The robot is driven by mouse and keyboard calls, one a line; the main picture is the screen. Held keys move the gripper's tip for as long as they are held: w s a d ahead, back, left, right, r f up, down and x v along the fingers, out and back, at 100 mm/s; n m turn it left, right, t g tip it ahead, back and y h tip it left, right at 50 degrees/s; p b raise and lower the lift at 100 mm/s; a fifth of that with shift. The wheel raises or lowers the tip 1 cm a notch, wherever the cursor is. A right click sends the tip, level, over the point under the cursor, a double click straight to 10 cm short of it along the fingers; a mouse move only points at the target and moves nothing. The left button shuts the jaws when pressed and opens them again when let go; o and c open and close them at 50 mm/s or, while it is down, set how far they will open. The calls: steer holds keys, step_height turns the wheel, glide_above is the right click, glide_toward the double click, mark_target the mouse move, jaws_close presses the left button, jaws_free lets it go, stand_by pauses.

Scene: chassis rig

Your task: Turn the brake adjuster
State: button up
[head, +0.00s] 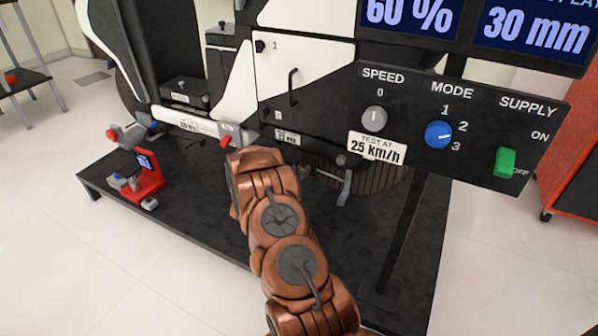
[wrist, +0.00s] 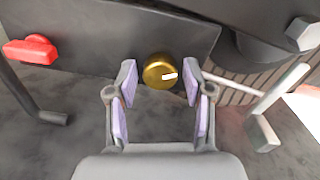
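A round gold knob (wrist: 160,72) with a white mark pointing right, which looks like the brake adjuster, sits under the dark panel in the wrist view. My gripper (wrist: 159,82) is open, its two lilac-padded fingers on either side of the knob near their tips. The knob lies closer to the right finger, and I cannot tell whether they touch. In the head view my copper-coloured arm reaches under the chassis rig and hides most of the gripper and knob.
A red handle (wrist: 30,50) is left of the gripper and a grey lever (wrist: 275,90) right of it. The control panel (head: 455,125) hangs at right, with a blue mode knob (head: 438,134) and green supply switch (head: 505,162). A red device (head: 148,180) stands on the dark platform.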

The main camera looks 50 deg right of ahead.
steer(key=c, duration=0.9)
steer(key=shift+o, duration=0.2)
steer(key=shift+r+m+p, duration=0.15)
steer(key=shift+m+p, duration=0.45)
steer(key=shift+p, duration=0.6)
steer(key=shift+m+p, duration=0.7)
steer(key=shift+p, duration=0.05)
steer(key=shift+m, duration=0.5)
steer(key=m, duration=0.4)
steer(key=shift+s+f, duration=0.1)
steer(key=shift+f, duration=0.15)
steer(key=shift+m+b, duration=0.55)
steer(key=shift+m, duration=1.45)
